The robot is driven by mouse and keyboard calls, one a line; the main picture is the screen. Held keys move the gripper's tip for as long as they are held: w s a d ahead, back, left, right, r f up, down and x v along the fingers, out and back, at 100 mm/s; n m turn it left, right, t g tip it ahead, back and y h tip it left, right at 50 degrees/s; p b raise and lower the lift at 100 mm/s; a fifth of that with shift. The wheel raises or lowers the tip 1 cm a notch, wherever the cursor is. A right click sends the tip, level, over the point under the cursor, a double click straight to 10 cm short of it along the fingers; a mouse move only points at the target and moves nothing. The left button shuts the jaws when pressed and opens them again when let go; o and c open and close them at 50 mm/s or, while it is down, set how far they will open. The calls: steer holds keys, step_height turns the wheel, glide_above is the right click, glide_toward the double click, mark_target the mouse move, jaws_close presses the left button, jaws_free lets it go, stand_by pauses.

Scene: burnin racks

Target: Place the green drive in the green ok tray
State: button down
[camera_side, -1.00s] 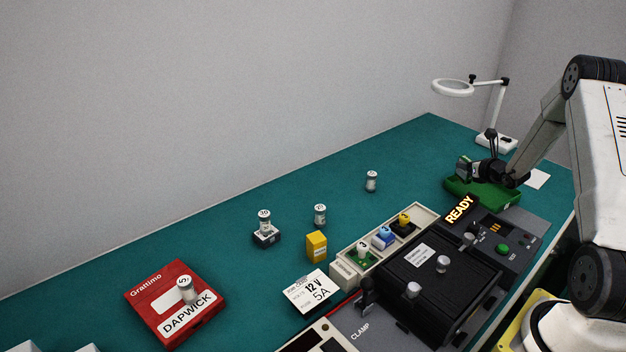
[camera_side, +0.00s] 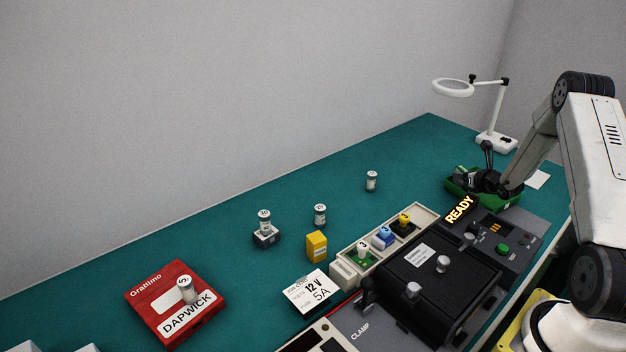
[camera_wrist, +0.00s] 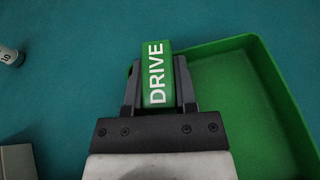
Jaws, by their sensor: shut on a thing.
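The green drive (camera_wrist: 157,75), a block with a white DRIVE label, sits between the fingers of my gripper (camera_wrist: 158,85) in the wrist view. My gripper is shut on it. In the side view my gripper (camera_side: 464,174) is low at the green ok tray (camera_side: 488,199), with the drive at its left end. In the wrist view the green tray (camera_wrist: 245,95) spreads to the right of the drive, with the drive near the tray's left side. I cannot tell whether the drive touches the tray floor.
A magnifier lamp (camera_side: 495,138) stands behind the tray. The black test unit (camera_side: 440,272) with a lit READY sign (camera_side: 460,209) lies in front. A small white cylinder (camera_side: 371,181) stands to the left of the tray. The mat (camera_side: 415,150) between them is clear.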

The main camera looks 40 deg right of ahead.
steer(key=shift+c, duration=2)
jaws_free()
steer(key=shift+r, duration=0.15)
steer(key=shift+v, duration=3.75)
